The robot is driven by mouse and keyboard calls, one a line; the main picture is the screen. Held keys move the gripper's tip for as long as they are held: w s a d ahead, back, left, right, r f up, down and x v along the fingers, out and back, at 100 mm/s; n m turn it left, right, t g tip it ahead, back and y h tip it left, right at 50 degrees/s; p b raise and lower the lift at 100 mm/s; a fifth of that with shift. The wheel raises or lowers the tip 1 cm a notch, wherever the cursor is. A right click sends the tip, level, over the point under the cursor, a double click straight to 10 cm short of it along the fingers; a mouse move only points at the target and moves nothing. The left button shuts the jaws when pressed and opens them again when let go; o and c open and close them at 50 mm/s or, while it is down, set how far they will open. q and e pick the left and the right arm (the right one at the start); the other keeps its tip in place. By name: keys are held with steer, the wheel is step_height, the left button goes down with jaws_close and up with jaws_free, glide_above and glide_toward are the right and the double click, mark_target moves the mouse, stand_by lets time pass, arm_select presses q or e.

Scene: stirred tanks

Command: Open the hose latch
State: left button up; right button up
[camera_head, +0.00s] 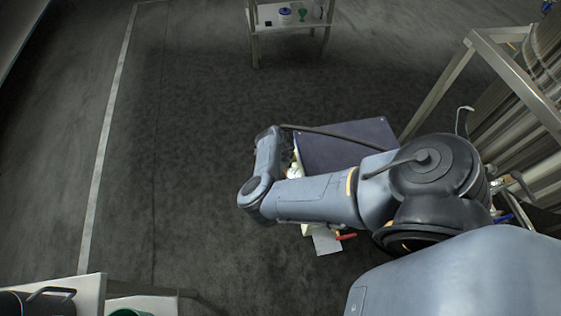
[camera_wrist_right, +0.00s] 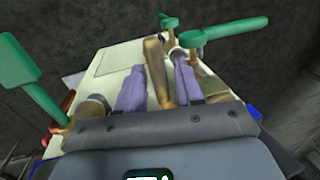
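In the right wrist view my right gripper (camera_wrist_right: 157,70) has two purple-grey fingers, set apart. A brass bar (camera_wrist_right: 155,65) lies between them; I cannot tell whether the fingers touch it. A green lever handle (camera_wrist_right: 225,31) on a brass fitting is at upper right, with a smaller green knob (camera_wrist_right: 169,21) beside it. A large green paddle handle (camera_wrist_right: 22,72) is at left. All are over a cream panel (camera_wrist_right: 108,62). Which part is the hose latch is unclear. In the head view my right arm hides the fittings and its gripper. My left gripper is not in view.
A dark flat-topped box (camera_head: 340,142) stands beyond my right arm. A metal frame (camera_head: 445,85) and large ribbed tank (camera_head: 525,110) are at right. A small shelf (camera_head: 290,20) is at the back, and a white counter (camera_head: 90,292) at lower left. The left floor is clear.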

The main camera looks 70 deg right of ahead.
steer(key=shift+r, duration=0.15)
steer(key=shift+r, duration=0.3)
step_height(320, 180, up, 10)
steer(key=s+a+p, duration=0.1)
steer(key=p, duration=0.3)
steer(key=shift+a, duration=0.35)
steer(key=shift+s+f, duration=0.1)
steer(key=shift+f, duration=0.05)
